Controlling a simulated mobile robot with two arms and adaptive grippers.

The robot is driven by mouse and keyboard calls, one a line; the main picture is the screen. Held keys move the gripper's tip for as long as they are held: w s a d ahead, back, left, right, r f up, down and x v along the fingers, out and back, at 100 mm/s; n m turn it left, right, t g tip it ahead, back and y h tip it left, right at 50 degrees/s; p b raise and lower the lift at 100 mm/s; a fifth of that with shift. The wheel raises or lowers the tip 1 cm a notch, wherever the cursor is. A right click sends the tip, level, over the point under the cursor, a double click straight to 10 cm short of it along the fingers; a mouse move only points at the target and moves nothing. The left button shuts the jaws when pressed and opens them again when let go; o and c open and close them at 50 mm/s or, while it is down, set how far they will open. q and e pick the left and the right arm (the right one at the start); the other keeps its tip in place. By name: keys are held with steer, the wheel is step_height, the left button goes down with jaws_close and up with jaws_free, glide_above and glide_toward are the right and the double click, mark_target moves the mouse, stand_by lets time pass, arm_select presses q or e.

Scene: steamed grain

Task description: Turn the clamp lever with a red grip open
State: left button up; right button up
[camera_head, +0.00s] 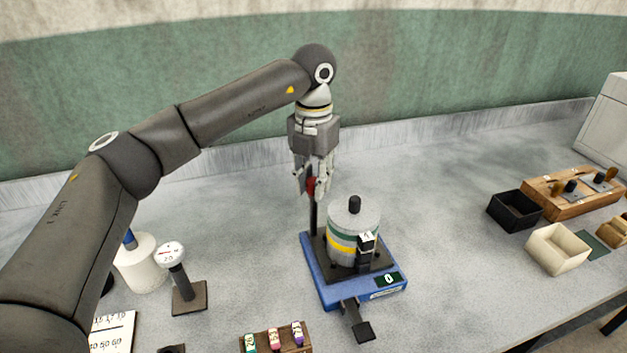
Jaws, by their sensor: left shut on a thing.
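The red grip (311,185) of the clamp lever shows between the fingers of my left gripper (313,187), which is shut on it. The dark lever post (313,216) stands below the grip, at the back left of a blue base (326,291). A grey canister (354,217) with green and yellow bands and a black top knob stands on the base, just right of the lever. My fingers hide part of the grip, and the lever's exact angle is hard to tell. My right gripper is not in view.
A gauge on a stand (180,272) and a white bottle (139,266) are at left. A wooden rack with small coloured items (262,342) is at the front. A black bin (514,211), a cream bin (557,249) and a wooden block (546,206) are at right. The table behind the base is clear.

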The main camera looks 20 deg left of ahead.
mark_target(313, 179)
arm_select(q)
steer(key=shift+w+r, duration=0.1)
stand_by(0.3)
steer(key=o, duration=1)
steer(key=shift+o, duration=0.2)
step_height(313, 179, up, 12)
